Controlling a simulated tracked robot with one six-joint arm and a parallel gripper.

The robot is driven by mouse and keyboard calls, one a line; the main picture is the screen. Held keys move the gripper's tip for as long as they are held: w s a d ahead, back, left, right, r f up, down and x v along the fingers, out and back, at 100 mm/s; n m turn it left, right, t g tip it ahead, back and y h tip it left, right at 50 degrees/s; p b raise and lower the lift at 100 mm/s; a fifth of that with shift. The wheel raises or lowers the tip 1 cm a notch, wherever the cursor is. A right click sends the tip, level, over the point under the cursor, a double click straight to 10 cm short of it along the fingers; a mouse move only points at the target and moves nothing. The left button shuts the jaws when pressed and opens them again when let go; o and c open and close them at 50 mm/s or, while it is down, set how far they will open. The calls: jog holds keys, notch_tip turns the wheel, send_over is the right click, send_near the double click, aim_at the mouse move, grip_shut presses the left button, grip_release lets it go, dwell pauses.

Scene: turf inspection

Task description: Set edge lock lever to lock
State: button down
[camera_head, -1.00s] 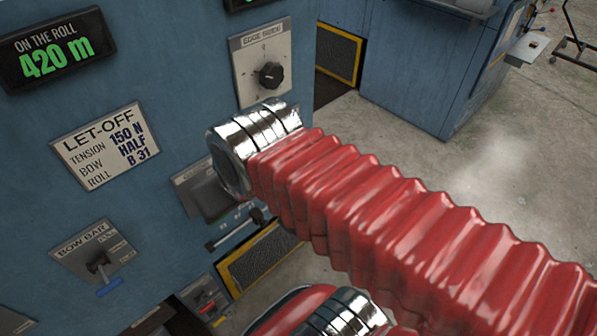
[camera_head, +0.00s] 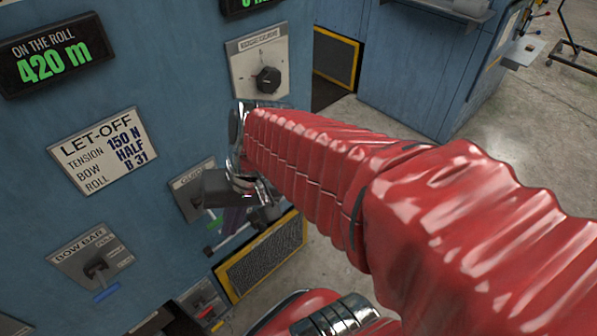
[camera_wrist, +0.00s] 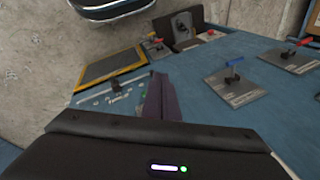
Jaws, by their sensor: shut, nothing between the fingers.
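A grey plate (camera_head: 188,184) on the blue wall is mostly covered by my gripper in the head view. Its label is too hidden to read, so I cannot tell whether it is the edge lock. A bit of green (camera_head: 214,222) shows at its lower edge, perhaps a lever handle; its setting cannot be told. In the wrist view the closed purple fingers (camera_wrist: 158,97) show beyond the dark gripper body, empty. Contact with the lever cannot be made out.
A dial (camera_head: 268,79) is above my wrist. A yellow-framed mesh panel (camera_head: 262,258) is below. Open floor (camera_head: 530,140) lies to the right.

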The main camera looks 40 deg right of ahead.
jog(key=w+d+f+m+t+y, duration=0.6)
jog(key=w+d+f+m, duration=0.5)
jog(key=m, duration=0.5)
jog(key=s+d+f+m+t+h, duration=0.3)
jog(key=d+m, duration=0.4)
jog(key=d, duration=0.3)
jog(key=s+d+f+m+t+h, duration=0.3)
jog(key=d+f+m, duration=0.4)
jog(key=d, duration=0.4)
jog(key=shift+s+f+m+h, duration=0.4)
jog(key=shift+s+f+h, duration=0.25)
jog(key=shift+h, duration=0.45)
jog(key=shift+w+a+f, duration=0.1)
jog(key=shift+w+f, duration=0.05)
jog(key=shift+w, duration=0.1)
jog(key=x, duration=1)
jog(key=shift+s+r, duration=0.1)
jog(key=shift+r, duration=1)
jog(key=shift+s+r, duration=0.15)
jog(key=shift+r, duration=0.9)
